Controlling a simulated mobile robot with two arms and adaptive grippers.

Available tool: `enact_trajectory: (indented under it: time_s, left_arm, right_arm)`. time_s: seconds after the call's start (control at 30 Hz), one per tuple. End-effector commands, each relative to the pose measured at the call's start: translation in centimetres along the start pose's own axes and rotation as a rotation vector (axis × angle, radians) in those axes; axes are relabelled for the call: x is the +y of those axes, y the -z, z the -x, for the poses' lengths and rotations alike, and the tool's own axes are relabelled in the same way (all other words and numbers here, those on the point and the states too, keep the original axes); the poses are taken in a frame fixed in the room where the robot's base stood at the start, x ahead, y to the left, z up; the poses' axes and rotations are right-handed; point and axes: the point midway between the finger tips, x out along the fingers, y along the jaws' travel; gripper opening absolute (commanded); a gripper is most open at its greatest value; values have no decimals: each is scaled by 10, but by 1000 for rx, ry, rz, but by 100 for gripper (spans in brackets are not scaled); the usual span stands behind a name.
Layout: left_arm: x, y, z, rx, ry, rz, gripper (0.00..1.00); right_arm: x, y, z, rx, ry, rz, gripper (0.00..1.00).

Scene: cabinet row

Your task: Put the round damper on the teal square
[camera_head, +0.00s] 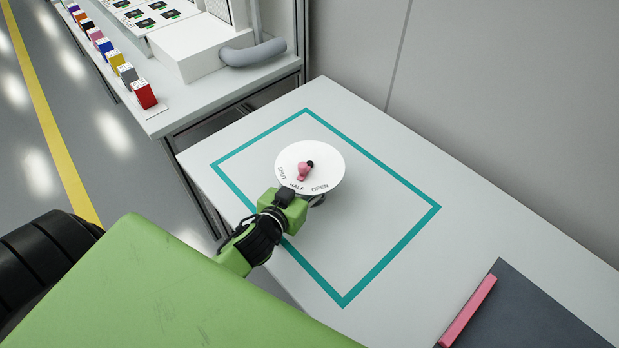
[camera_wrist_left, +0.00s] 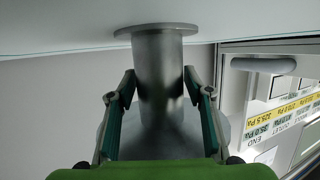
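The round damper (camera_head: 325,155) shows in the head view as a white disc with a pink knob and the words SHUT, HALF and OPEN. It appears over the far part of the teal square (camera_head: 395,258), an outline on the light tabletop. My left gripper (camera_head: 312,198) reaches under the disc's near edge, which partly hides it. In the left wrist view, upside down, its fingers (camera_wrist_left: 160,78) flank the damper's grey metal post (camera_wrist_left: 158,80). Firm contact is unclear. The post's flange (camera_wrist_left: 155,30) is at or very near the tabletop. My right gripper is not in view.
A dark panel with a pink edge bar (camera_head: 468,312) lies at the near right of the tabletop. A bench (camera_head: 225,85) with colored blocks and a grey pipe stands at the back left. A grey wall (camera_head: 510,90) borders the right. The square's near part is clear.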

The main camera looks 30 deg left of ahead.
Motion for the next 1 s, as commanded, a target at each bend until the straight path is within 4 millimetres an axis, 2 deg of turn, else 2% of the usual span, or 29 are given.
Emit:
enact_trajectory:
  time_s: [0.47,0.57,1.0]
  left_arm:
    - [0,2,6,-2,-1,0,55]
    - [1,1,19,-2,-1,1,55]
    - [0,1,97,-3,1,0,55]
  right_arm:
    - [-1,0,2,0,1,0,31]
    - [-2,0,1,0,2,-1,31]
    - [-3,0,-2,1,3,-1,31]
